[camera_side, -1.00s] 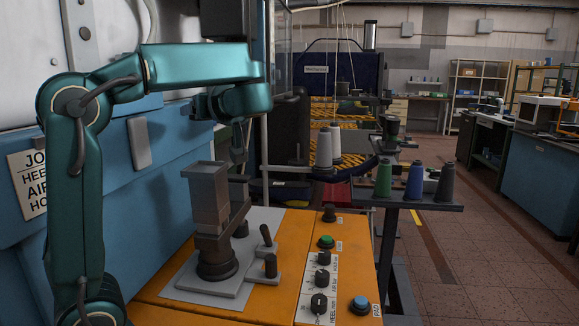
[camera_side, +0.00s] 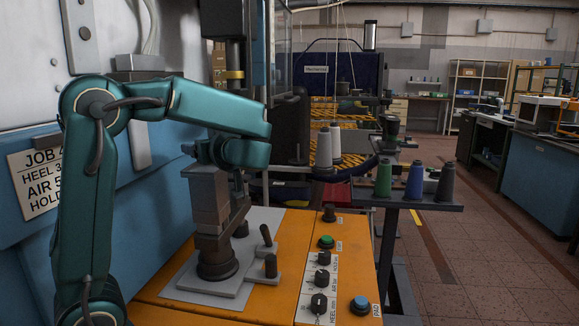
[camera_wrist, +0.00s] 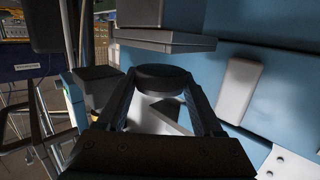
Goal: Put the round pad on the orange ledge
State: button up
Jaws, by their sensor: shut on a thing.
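The round pad (camera_wrist: 165,77) is a dark, flat disc in the wrist view. It sits between the two fingertips of my gripper (camera_wrist: 163,86), which is shut on it. In the side view my gripper (camera_side: 238,182) points down just behind the top of the brown last-like block, over the machine's rear part. I cannot make out the pad clearly there. The orange ledge (camera_side: 278,268) is the flat orange top at the front of the machine, below and to the right of my gripper. It is not clearly visible in the wrist view.
A brown block on a round base (camera_side: 210,215) stands on a grey plate (camera_side: 190,284), close to my gripper. A control strip with knobs (camera_side: 321,280) lies on the orange top. A blue panel stands behind my arm.

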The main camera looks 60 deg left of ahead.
jog(key=shift+f, duration=1.15)
jog(key=shift+f, duration=0.2)
jog(key=o, duration=1.4)
jog(key=shift+o, duration=0.2)
jog(key=shift+d, duration=0.1)
jog(key=shift+o, duration=0.2)
jog(key=shift+d+r, duration=0.2)
jog(key=shift+d, duration=1.05)
jog(key=shift+d+r, duration=0.2)
jog(key=shift+d, duration=1)
